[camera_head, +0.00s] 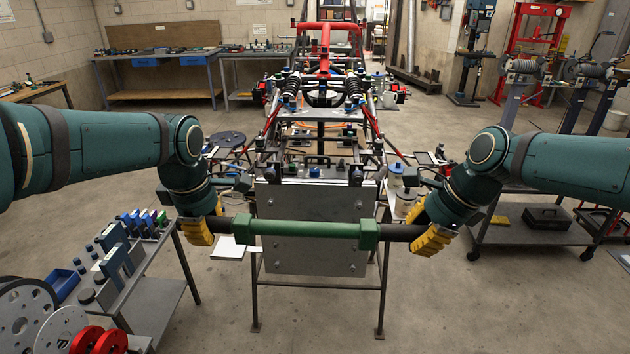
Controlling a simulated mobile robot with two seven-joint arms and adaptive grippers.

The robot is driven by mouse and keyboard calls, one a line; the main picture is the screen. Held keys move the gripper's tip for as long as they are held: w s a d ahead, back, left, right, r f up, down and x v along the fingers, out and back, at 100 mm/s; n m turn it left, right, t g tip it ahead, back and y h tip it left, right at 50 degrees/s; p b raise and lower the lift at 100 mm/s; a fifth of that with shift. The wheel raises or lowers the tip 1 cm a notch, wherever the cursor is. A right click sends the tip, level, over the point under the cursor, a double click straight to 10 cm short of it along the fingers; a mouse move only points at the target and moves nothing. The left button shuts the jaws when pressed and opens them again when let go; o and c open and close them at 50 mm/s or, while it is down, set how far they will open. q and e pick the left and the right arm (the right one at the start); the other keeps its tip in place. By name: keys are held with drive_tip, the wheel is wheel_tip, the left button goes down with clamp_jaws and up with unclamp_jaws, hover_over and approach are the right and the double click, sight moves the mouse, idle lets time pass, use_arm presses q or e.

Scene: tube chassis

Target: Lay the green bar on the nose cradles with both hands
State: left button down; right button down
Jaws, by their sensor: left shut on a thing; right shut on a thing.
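The green bar (305,229) has a green middle with thicker green collars and dark ends. It is held about level in front of the chassis nose. My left gripper (208,229) has yellow fingers and is shut on the bar's left dark end. My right gripper (425,236) is shut on the right dark end. Behind the bar is the flat grey nose plate (310,258) of the tube chassis (322,130). Small dark blocks show along the plate's top edge; I cannot tell which of them are the nose cradles. The bar appears apart from them, lower in the picture.
A stand (256,300) with thin legs supports the chassis nose. A side table (150,285) with small parts and reels is at the lower left. A grey cart (530,235) stands at the right. The floor in front is clear.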

use_arm(q)
drive_tip(key=shift+r, duration=0.2)
use_arm(e)
drive_tip(key=shift+r, duration=0.15)
